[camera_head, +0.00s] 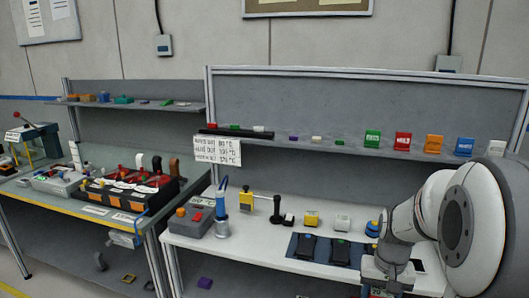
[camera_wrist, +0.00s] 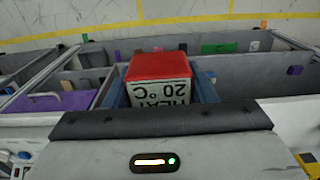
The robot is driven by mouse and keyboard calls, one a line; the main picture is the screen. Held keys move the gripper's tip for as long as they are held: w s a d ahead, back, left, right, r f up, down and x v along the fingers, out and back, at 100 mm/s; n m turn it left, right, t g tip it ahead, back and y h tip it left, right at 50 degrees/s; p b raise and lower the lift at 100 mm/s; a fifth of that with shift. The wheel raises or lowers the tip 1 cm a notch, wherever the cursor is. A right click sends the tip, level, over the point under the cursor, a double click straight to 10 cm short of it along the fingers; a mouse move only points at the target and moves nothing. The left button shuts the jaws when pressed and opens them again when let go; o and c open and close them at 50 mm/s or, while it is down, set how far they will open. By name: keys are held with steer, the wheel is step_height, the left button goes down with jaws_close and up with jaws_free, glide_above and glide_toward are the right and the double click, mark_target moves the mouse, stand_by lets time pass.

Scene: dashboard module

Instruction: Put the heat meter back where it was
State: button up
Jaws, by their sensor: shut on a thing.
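The heat meter (camera_wrist: 158,68) is a box with a red top and a pale face marked "HEAT 20 °C", upside down in the wrist view. My gripper (camera_wrist: 160,92) is shut on it, with a blue-grey finger on either side. In the head view my gripper (camera_head: 385,284) is at the bottom, in front of the white bench (camera_head: 262,257), near its right end. Only a small part of the heat meter (camera_head: 377,292) shows there, at the bottom edge. The spot where it stood before cannot be told from these frames.
The bench holds a grey station (camera_head: 196,221), a dark blue mat (camera_head: 325,251) with two black devices, and yellow and white blocks. A shelf (camera_head: 350,151) above holds several coloured cards.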

steer(key=w+a+f+n, duration=0.1)
steer(key=w+a+f, duration=0.3)
steer(key=f, duration=0.5)
steer(key=w+a+f+n, duration=0.2)
steer(key=w+a+f, duration=0.3)
steer(key=a+f, duration=0.3)
steer(key=shift+w+f, duration=0.3)
steer(key=shift+f, duration=0.35)
